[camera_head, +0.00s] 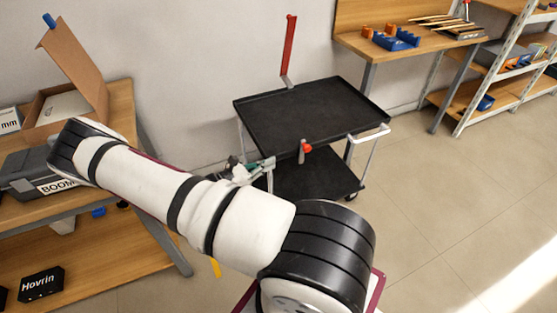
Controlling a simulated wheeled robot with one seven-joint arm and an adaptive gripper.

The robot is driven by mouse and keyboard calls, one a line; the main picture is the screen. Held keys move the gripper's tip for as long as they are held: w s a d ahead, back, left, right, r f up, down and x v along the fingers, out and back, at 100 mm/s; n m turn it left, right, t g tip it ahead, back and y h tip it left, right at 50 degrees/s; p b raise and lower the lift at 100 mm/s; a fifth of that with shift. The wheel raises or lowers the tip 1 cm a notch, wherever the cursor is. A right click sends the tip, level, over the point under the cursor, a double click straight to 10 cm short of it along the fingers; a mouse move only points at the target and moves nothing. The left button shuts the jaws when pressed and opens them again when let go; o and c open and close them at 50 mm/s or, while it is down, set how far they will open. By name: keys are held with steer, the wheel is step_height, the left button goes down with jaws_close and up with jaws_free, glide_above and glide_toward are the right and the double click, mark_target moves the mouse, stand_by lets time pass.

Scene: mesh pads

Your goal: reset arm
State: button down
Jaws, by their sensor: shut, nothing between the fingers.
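My white arm with black bands (240,220) reaches from the bottom middle up to the left. Its far visible joint (68,152) is in front of the workbench on the left. My gripper is not seen clearly in this view, so I cannot tell where its fingers are. A small grey, white and green thing (243,172) shows just beyond the middle of the arm, beside the cart. It is partly hidden by the arm and I cannot tell what it is.
A black two-tier cart (310,115) stands ahead. The left workbench (125,105) holds an open cardboard box (80,60) and a grey case (22,172). A wooden bench (425,45) and shelves (505,70) stand at the back right. Floor (440,200) at right is clear.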

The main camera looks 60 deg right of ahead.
steer(key=shift+w+a, duration=0.15)
steer(key=shift+a, duration=0.25)
stand_by(0.3)
steer(key=s+a+r+m+t+y+p, duration=0.1)
steer(key=a+r+m+y+p, duration=0.2)
steer(key=a+r, duration=0.45)
steer(key=s+a+r+m+t+y, duration=0.1)
steer(key=a+r+m+y, duration=0.3)
steer(key=r, duration=0.7)
steer(key=s+a+r+m+t+y+p, duration=0.1)
steer(key=a+r+m+y+p, duration=0.2)
steer(key=a+r, duration=0.45)
steer(key=s+a+r+m+t+y+p, duration=0.1)
steer(key=s+a+r+t+y, duration=0.2)
steer(key=s+a+r, duration=0.3)
steer(key=s+a+r+m+t+y+p, duration=0.1)
steer(key=s+a+r+t, duration=0.4)
steer(key=r, duration=0.7)
steer(key=s+a+m+y, duration=0.1)
steer(key=s, duration=0.1)
steer(key=shift+s+r+y, duration=0.3)
steer(key=shift+r+y, duration=0.1)
